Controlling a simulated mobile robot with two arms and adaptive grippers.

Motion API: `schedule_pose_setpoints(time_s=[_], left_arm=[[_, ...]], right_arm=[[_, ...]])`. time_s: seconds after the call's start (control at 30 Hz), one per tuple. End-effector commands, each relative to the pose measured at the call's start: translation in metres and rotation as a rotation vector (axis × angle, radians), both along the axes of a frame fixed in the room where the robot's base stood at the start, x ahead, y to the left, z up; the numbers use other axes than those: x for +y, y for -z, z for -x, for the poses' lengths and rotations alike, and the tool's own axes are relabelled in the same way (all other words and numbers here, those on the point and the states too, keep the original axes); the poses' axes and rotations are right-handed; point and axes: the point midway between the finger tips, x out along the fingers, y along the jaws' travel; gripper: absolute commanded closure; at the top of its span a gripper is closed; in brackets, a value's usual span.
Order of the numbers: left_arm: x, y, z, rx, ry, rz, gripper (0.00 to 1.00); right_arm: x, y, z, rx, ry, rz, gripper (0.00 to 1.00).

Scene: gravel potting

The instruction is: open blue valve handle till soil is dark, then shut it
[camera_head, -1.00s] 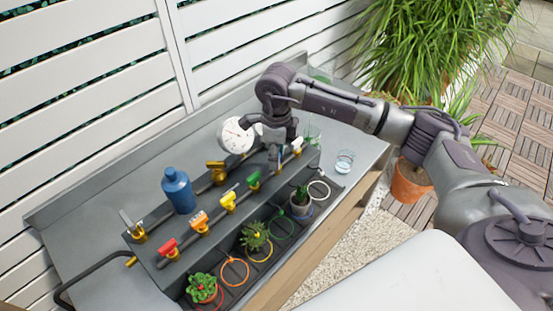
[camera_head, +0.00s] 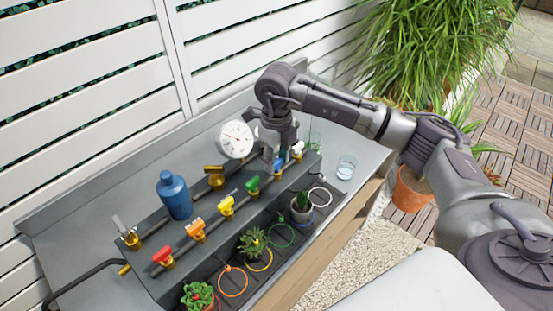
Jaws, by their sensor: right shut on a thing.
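My right gripper (camera_head: 272,157) reaches down from above onto the valve row and is shut on the blue valve handle (camera_head: 280,166). The fingers cover much of the handle, so its exact angle is hard to see. The pot with a small cactus (camera_head: 301,204) stands below the blue valve, in the blue ring (camera_head: 307,219). Its soil is too small to judge for colour, and no water stream can be made out. My left gripper is not in view.
Red (camera_head: 162,256), orange (camera_head: 195,229), yellow (camera_head: 227,206), green (camera_head: 252,185) and white (camera_head: 297,148) handles share the row. A round gauge (camera_head: 235,139), a blue bottle (camera_head: 174,195) and a glass (camera_head: 346,168) stand nearby. Other pots sit in front.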

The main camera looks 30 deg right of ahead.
Motion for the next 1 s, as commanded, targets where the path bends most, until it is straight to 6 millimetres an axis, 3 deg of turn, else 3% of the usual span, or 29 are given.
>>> schedule_pose_setpoints(time_s=[0.33, 0.37, 0.5, 0.83, 1.0], left_arm=[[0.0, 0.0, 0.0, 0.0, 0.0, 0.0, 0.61], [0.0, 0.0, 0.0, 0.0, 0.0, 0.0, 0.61], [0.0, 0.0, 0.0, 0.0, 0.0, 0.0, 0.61], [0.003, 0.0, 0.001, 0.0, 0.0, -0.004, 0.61], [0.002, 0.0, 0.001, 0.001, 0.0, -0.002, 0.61]], right_arm=[[-0.001, -0.002, -0.001, -0.004, 0.007, 0.0, 0.93], [-0.001, -0.002, -0.001, -0.004, 0.007, 0.0, 0.57], [-0.001, -0.001, -0.001, -0.003, 0.006, 0.0, 0.34], [0.0, -0.002, -0.001, -0.002, 0.004, -0.001, 0.33], [0.0, -0.021, -0.001, -0.006, 0.004, -0.001, 0.33]])
